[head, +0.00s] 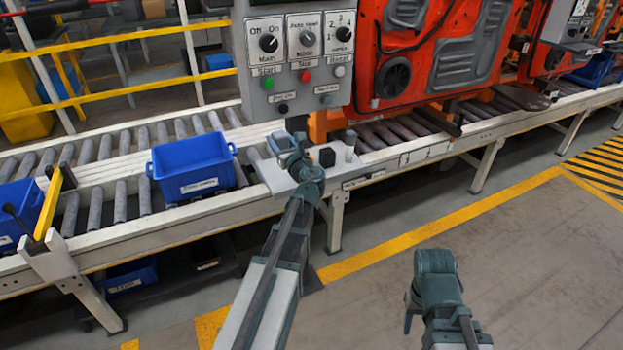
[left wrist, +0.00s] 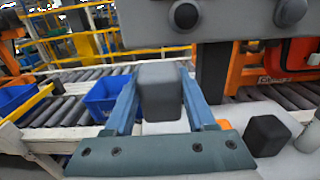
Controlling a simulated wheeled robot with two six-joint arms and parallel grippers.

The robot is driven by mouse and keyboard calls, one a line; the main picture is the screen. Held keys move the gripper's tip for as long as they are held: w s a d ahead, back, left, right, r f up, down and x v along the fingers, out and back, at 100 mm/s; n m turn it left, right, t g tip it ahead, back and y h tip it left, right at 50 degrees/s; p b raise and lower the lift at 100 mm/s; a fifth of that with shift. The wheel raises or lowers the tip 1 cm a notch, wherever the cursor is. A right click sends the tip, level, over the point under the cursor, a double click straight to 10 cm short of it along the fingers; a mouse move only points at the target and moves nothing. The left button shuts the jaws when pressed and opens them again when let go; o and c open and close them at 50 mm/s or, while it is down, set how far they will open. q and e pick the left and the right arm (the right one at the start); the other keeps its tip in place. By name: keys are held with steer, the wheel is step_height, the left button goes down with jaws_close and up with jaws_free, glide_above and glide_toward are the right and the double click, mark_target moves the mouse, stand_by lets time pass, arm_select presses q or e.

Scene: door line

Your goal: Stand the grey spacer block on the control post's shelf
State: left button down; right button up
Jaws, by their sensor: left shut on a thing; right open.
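The grey spacer block (left wrist: 160,92) is between the two blue fingers of my left gripper (left wrist: 165,95) in the left wrist view. In the head view my left gripper (head: 284,146) is over the left part of the control post's pale shelf (head: 268,174), just below the panel. There the block is hidden by the gripper and wrist. I cannot tell whether the block touches the shelf. My right gripper (head: 409,316) is low at the right over the floor, away from the shelf; its fingers are mostly hidden behind its wrist.
A black cube (head: 327,157) and a grey cylinder (head: 349,142) stand on the shelf's right part; the cube (left wrist: 267,135) is right of the gripper in the wrist view. The control panel (head: 300,55) overhangs the shelf. A blue bin (head: 193,170) sits on the roller conveyor to the left.

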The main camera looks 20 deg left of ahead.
arm_select(q)
steer(key=b, duration=0.6)
glide_above(283, 178)
steer(key=shift+f, duration=3.2)
steer(key=shift+f, duration=0.1)
step_height(283, 178, down, 3)
steer(key=b, duration=0.3)
steer(key=shift+f+b, duration=0.2)
steer(key=shift+b, duration=0.15)
steer(key=shift+f, duration=0.2)
steer(key=shift+c, duration=1.1)
jaws_free()
steer(key=shift+r, duration=0.1)
